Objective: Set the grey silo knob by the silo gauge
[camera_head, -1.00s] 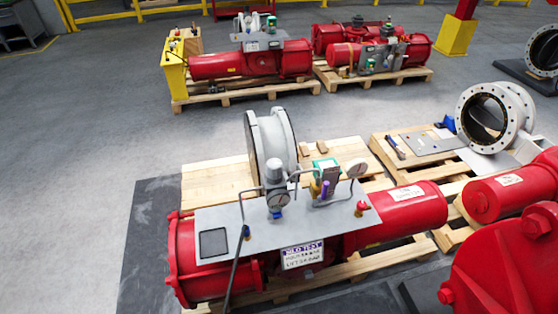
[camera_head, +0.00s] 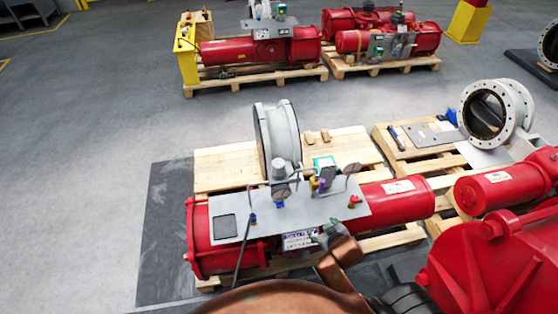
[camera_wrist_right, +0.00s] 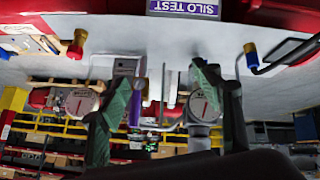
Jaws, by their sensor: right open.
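The grey plate (camera_head: 315,210) on the red actuator (camera_head: 225,260) carries a "SILO TEST" label (camera_head: 298,240), which also shows upside down in the right wrist view (camera_wrist_right: 183,8). A grey cylindrical knob (camera_head: 278,170) stands above a round gauge (camera_head: 281,190); this gauge also shows in the wrist view (camera_wrist_right: 203,105). A second gauge (camera_head: 351,168) stands to the right; I cannot tell which is the silo gauge. My right gripper (camera_head: 326,232) is open and empty at the plate's front edge by the label, its green fingertips apart in the wrist view (camera_wrist_right: 167,76). My left gripper is not in view.
A red-topped brass fitting (camera_head: 354,201) stands at the plate's right, a black hose (camera_head: 238,255) at its left. A grey flanged valve ring (camera_head: 278,138) stands behind the plate. Another red actuator (camera_head: 480,250) lies close on the right. Grey floor is open on the left.

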